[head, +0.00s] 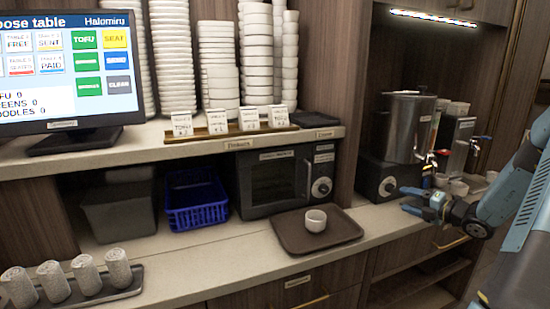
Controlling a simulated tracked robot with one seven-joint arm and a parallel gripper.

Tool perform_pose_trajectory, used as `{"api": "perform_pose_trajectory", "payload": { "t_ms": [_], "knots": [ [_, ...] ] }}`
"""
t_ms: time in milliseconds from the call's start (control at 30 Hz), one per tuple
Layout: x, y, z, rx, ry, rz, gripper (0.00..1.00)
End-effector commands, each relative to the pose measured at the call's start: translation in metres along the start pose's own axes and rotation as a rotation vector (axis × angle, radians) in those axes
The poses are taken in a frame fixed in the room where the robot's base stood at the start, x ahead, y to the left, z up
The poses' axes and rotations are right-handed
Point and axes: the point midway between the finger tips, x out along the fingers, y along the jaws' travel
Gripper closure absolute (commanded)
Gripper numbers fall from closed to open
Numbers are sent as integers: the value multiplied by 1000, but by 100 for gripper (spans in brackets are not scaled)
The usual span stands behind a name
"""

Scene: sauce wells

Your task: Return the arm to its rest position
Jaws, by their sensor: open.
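My gripper (417,203) is at the right of the head view. Its fingers point left, in front of the dark boiler base (376,182), and it is apart from the tray and cup. Its jaws are open, with nothing seen between them. My arm (510,190) reaches in from the right edge of the picture.
A brown tray (290,240) with a white cup (316,220) lies on the counter, left of my gripper. A blue basket (195,200) and microwave (272,183) sit under the shelf.

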Motion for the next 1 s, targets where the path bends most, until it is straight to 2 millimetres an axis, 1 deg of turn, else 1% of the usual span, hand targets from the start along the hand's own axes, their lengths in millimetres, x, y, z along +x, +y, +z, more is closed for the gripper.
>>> {"api": "perform_pose_trajectory", "payload": {
  "t_ms": [33, 100, 167, 200, 333, 433, 567, 700, 867, 1000],
  "knots": [
    [8, 17, -16, -99, 62, -17, 36],
    [16, 34, -37, -238, 144, -35, 36],
    [20, 48, -55, -354, 212, -47, 36],
    [23, 57, -67, -433, 259, -53, 36],
    [26, 84, -105, -689, 405, -61, 36],
    [25, 102, -134, -885, 517, -54, 36],
    [19, 123, -168, -1139, 659, -33, 36],
    [8, 144, -202, -1412, 808, 8, 36],
    [-10, 165, -235, -1719, 973, 73, 36],
    [-30, 180, -259, -1983, 1113, 145, 36]
  ]
}}
